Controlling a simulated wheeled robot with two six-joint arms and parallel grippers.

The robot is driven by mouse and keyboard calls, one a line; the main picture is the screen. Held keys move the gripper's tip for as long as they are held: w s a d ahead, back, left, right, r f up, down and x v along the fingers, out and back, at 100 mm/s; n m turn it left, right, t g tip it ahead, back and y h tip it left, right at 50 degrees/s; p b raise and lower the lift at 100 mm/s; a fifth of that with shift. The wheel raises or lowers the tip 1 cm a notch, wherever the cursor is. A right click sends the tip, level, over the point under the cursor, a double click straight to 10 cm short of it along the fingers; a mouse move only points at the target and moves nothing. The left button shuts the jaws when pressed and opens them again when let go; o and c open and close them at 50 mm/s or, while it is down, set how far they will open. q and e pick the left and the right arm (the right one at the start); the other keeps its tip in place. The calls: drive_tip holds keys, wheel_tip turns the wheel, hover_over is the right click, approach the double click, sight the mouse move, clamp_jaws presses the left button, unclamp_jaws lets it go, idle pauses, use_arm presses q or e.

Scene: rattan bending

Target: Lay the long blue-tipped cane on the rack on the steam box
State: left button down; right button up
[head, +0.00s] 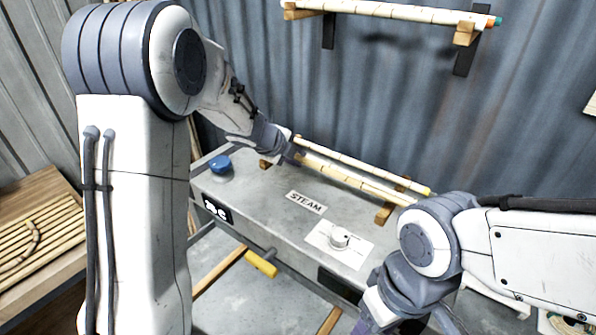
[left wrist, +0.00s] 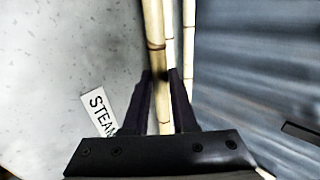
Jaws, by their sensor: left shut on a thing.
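My left gripper (head: 291,153) is shut on a pale jointed cane (head: 350,180) above the steam box (head: 262,205). In the left wrist view this cane (left wrist: 154,35) runs between the two dark fingers (left wrist: 160,76). Its end colour is not visible, so I cannot tell whether it is blue-tipped. The rack on the box shows wooden supports (head: 384,214). A yellow-tipped cane (head: 375,168) lies along it, just behind the held one. I cannot tell whether the held cane touches the rack. My right gripper (head: 402,322) is partly cut off at the bottom edge.
A wall rack (head: 466,34) holds canes with teal and orange ends. A wooden bench with several canes (head: 40,240) stands at left.

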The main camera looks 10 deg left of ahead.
use_arm(q)
drive_tip(key=shift+f+b, duration=0.6)
drive_tip(key=shift+f, duration=1.1)
use_arm(e)
drive_tip(key=shift+f, duration=0.95)
use_arm(q)
drive_tip(key=shift+f, duration=0.2)
drive_tip(key=c, duration=0.7)
unclamp_jaws()
drive_tip(key=shift+r, duration=0.1)
drive_tip(key=shift+r, duration=0.1)
drive_tip(key=shift+s+r, duration=0.1)
drive_tip(key=shift+r, duration=0.1)
drive_tip(key=p+v, duration=0.2)
drive_tip(key=v, duration=0.9)
drive_tip(key=shift+s+a+r+p, duration=0.1)
drive_tip(key=shift+s+p, duration=0.15)
drive_tip(key=shift+p, duration=0.1)
use_arm(e)
wheel_tip(320, 180, up, 3)
drive_tip(key=shift+f, duration=0.15)
